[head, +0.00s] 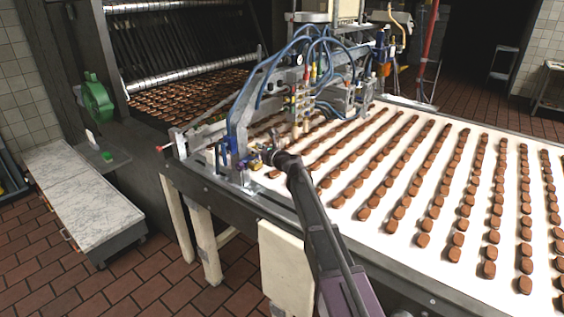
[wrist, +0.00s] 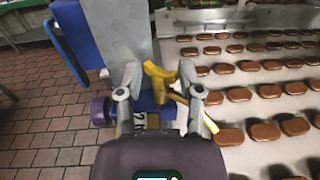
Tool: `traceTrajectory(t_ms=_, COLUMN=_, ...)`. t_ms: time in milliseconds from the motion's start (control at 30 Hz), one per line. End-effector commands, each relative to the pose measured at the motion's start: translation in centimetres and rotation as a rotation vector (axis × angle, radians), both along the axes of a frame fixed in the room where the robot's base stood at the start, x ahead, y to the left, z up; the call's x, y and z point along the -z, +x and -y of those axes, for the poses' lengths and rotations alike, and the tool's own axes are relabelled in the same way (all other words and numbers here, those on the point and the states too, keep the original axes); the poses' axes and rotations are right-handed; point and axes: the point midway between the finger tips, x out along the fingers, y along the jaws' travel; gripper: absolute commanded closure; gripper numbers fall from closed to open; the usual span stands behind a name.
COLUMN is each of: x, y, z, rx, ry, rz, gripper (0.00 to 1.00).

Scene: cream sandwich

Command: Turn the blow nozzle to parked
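A yellow, bent, lever-like piece, which looks like the blow nozzle (wrist: 160,82), shows in the wrist view beside a blue block on a grey metal upright (wrist: 120,35). My gripper (wrist: 160,88) is open, with one finger on each side of the yellow piece. I see gaps between the fingers and the piece, but cannot tell if either touches it. In the head view my gripper (head: 266,154) reaches the near left corner of the machine on the conveyor. The nozzle is too small to make out there. No mark for parked can be read.
A white conveyor (head: 390,190) carries rows of brown sandwich biscuits to the right. Blue hoses (head: 300,50) and metal fittings crowd the machine above my gripper. A marble-topped bench (head: 75,185) stands at the left. The tiled floor (head: 130,285) at front left is clear.

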Motion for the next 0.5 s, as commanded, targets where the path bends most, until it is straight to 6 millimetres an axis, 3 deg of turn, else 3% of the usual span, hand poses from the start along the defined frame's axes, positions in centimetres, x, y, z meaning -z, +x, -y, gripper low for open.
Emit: traceTrajectory(t_ms=500, x=0.0, y=-4.3, z=4.3, rx=0.015, ry=0.0, rz=0.0, gripper=0.54)
